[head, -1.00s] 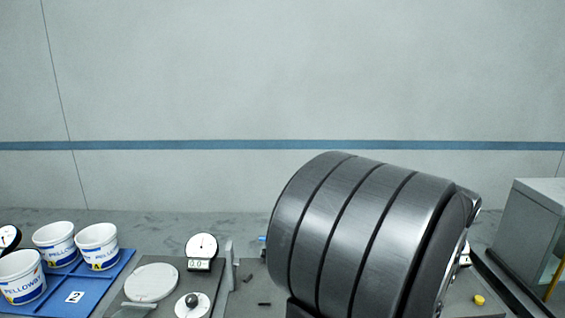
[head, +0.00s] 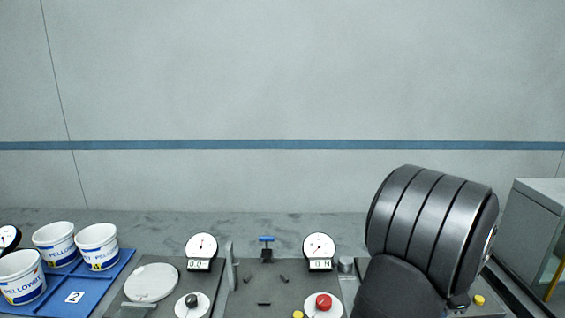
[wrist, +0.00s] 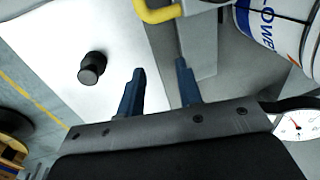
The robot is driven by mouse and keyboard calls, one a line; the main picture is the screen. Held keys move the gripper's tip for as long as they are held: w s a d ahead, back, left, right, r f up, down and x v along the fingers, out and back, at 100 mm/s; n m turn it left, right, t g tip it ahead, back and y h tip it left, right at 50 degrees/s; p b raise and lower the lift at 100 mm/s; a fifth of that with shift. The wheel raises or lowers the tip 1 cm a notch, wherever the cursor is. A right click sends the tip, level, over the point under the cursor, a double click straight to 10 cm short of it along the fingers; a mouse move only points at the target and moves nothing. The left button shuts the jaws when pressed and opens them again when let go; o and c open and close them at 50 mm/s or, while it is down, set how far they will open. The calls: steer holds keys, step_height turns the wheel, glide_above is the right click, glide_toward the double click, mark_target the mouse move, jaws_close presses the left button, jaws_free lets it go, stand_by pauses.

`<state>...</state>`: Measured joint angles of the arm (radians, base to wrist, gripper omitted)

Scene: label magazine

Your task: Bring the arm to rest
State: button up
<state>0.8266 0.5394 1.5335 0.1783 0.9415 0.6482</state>
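My gripper (wrist: 160,84) shows in the wrist view as two dark blue fingers standing apart with nothing between them. Below the fingertips are a white panel (wrist: 75,50) with a black knob (wrist: 92,66) and a grey surface. In the head view a large ribbed dark part of my arm stands at the right, and the gripper does not show there.
White labelled tubs (head: 97,246) stand on a blue tray (head: 118,268) at the left. Two dials (head: 202,245) (head: 319,246), a blue-handled clamp (head: 267,247) and a red knob (head: 323,301) are on the bench. A grey cabinet (head: 535,225) stands at the right.

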steer(key=s+r, duration=0.3)
steer(key=r, duration=1.4)
steer(key=shift+t+h, duration=0.7)
steer(key=shift+d+r, duration=0.3)
steer(key=shift+d, duration=0.55)
steer(key=shift+d+r, duration=0.3)
steer(key=shift+d, duration=0.55)
steer(key=shift+d+r, duration=0.3)
steer(key=shift+d, duration=0.55)
steer(key=a+f+g+y, duration=0.1)
steer(key=a+f, duration=0.1)
steer(key=a, duration=1.1)
steer(key=x, duration=1.7)
steer(key=shift+s+a+f, duration=0.1)
steer(key=shift+s+a, duration=0.05)
steer(key=shift+s, duration=0.25)
